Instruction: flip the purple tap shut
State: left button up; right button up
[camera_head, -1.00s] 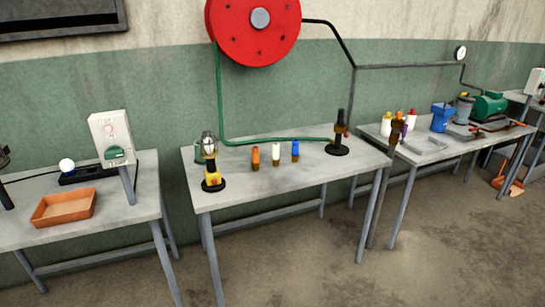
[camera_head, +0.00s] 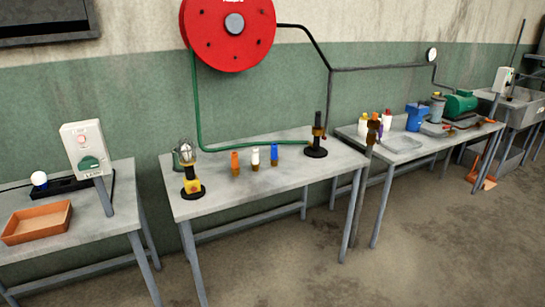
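A brown-topped post (camera_head: 373,134) stands at the front left edge of the right table, in front of several bottles. A small dark, perhaps purple, part shows beside its top, but it is too small to tell whether this is the purple tap or how it is set. No other purple tap can be made out. Neither of my grippers is in view.
The middle table (camera_head: 217,203) holds a lamp-like yellow and black device (camera_head: 192,182), three small coloured nozzles and a black stand (camera_head: 316,138). An orange tray (camera_head: 37,222) lies on the left table. A sink (camera_head: 519,108) stands at far right. The front floor is clear.

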aim_at(382, 126)
jog(key=i+l, duration=1.3)
jog(key=i+l+u, duration=0.1)
jog(key=i+l, duration=1.2)
